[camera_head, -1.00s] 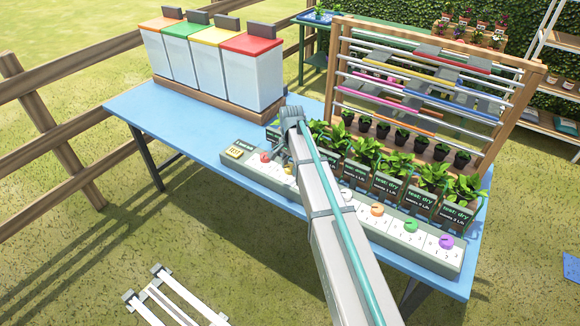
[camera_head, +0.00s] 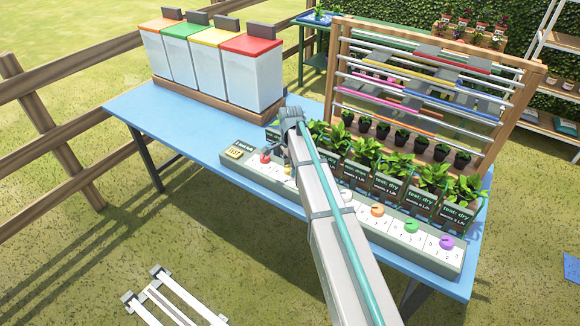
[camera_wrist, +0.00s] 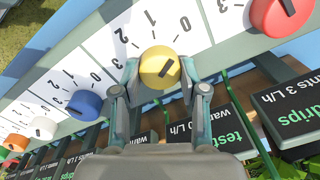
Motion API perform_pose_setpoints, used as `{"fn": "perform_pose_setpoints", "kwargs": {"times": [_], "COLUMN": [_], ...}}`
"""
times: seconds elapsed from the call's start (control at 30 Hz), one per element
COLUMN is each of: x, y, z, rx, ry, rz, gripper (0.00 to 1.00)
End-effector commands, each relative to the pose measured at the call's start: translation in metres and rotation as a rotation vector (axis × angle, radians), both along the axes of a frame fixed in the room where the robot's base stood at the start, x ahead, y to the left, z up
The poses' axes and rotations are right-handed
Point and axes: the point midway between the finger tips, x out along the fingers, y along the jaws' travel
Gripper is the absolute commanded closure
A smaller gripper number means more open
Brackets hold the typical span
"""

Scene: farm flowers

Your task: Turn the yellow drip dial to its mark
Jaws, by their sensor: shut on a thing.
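The yellow drip dial (camera_wrist: 158,66) sits on the pale control strip in the wrist view, between my two fingers. My gripper (camera_wrist: 160,68) is shut on it, with a finger against each side. The dial's dark pointer bar lies aslant on its right part. In the head view my arm covers most of this spot.
A red dial (camera_wrist: 279,14) is to the right of the yellow one in the wrist view; a blue dial (camera_wrist: 84,104) is to the left. Potted plants (camera_head: 394,171) stand close behind the strip. Lidded bins (camera_head: 254,80) stand at the table's back left.

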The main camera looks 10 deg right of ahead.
Motion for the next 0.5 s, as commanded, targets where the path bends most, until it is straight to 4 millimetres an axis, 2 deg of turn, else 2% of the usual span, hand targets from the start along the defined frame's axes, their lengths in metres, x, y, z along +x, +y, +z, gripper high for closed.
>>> {"fn": "perform_pose_setpoints", "kwargs": {"times": [0.1,0.13,0.27,0.5], "x": [0.0008,0.0006,0.0006,0.0002], "y": [-0.0002,-0.0001,-0.0001,0.0001], "z": [0.0007,0.0007,0.0006,0.0002], "rx": [0.001,0.001,0.001,0.001], "ry": [-0.002,-0.002,-0.002,-0.001], "rz": [-0.002,-0.002,-0.001,0.0], "gripper": [0.92,0.54,0.32,0.32]}}
